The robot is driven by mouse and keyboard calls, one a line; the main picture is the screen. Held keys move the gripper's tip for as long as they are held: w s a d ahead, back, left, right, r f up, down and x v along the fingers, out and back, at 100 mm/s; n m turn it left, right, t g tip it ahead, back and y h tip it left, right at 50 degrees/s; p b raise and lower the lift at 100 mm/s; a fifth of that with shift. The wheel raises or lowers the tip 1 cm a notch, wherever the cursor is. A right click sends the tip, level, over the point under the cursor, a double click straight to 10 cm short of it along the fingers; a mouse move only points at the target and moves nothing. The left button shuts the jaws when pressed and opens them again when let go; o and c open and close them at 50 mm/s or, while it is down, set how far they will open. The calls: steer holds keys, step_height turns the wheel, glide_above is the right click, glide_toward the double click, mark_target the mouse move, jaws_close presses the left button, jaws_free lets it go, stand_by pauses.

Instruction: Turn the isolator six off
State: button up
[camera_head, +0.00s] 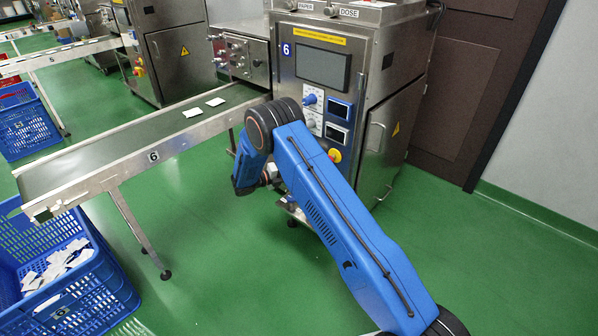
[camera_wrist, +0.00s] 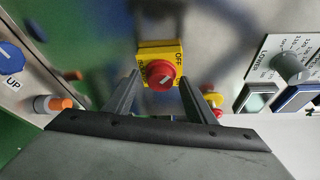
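The isolator, a red rotary knob (camera_wrist: 161,75) on a yellow plate (camera_wrist: 152,48) marked OFF along its right side, is ahead of my gripper in the wrist view. A pale mark crosses the knob at a slant; I cannot tell its exact setting. My gripper (camera_wrist: 160,84) is open, one finger on each side of the knob, with nothing clearly held. I cannot tell whether the fingers touch it. In the head view, my blue arm hides the isolator and most of the gripper. The steel machine (camera_head: 341,32) there carries a 6 label.
A red button on yellow (camera_head: 335,155) sits low on the machine front; dials and small displays (camera_head: 340,110) are above it. Conveyor 6 (camera_head: 122,146) runs left. A blue crate (camera_head: 98,290) with white packets stands at lower left. Green floor is clear at right.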

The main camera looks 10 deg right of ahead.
steer(key=v, duration=1.7)
steer(key=shift+a, duration=0.15)
